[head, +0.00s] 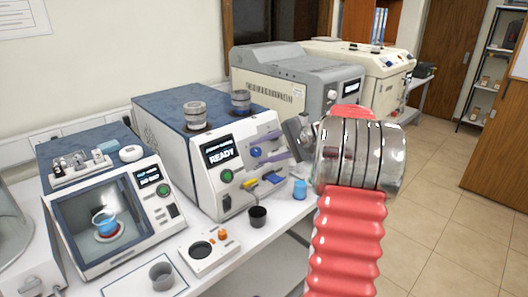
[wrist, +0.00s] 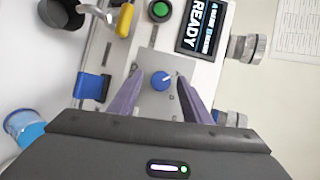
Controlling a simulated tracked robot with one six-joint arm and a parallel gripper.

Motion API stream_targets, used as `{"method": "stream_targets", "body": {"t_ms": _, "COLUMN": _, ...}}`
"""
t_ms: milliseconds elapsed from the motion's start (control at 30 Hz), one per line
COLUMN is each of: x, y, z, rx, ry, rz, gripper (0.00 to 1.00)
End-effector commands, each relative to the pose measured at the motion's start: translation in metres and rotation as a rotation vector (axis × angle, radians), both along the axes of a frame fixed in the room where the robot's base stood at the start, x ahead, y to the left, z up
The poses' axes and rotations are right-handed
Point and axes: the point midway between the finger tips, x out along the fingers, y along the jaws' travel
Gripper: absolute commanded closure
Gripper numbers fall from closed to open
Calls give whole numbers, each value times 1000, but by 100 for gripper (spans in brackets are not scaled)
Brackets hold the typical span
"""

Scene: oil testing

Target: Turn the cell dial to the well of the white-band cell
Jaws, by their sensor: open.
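The blue cell dial (head: 256,152) is on the front panel of the white machine, right of its READY display. My gripper (head: 264,149) is in front of it with its purple fingers open. In the wrist view the dial (wrist: 158,82) lies between the open fingertips (wrist: 159,76), with gaps showing at both sides. Its white pointer points right and slightly up in that view, toward the cells. A metal cell with a pale band (head: 194,115) stands on the machine top at left. A metal cell with a blue band (head: 241,102) stands to its right.
A green button (head: 227,176), a yellow handle (head: 250,184) and a blue handle (head: 274,178) are on the panel. A dark cup (head: 258,216) and a blue cup (head: 299,189) stand in front. A windowed tester (head: 110,215) is at left.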

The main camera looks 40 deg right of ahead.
Motion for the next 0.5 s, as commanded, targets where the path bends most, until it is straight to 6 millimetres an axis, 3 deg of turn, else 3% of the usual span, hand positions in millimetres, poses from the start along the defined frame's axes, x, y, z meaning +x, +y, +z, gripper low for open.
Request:
{"method": "stream_targets", "body": {"t_ms": 267, "x": -12, "y": -8, "z": 8, "rx": -2, "ry": -2, "rz": -2, "gripper": 56}}
{"method": "stream_targets", "body": {"t_ms": 500, "x": -41, "y": -26, "z": 26, "rx": -2, "ry": -2, "rz": -3, "gripper": 56}}
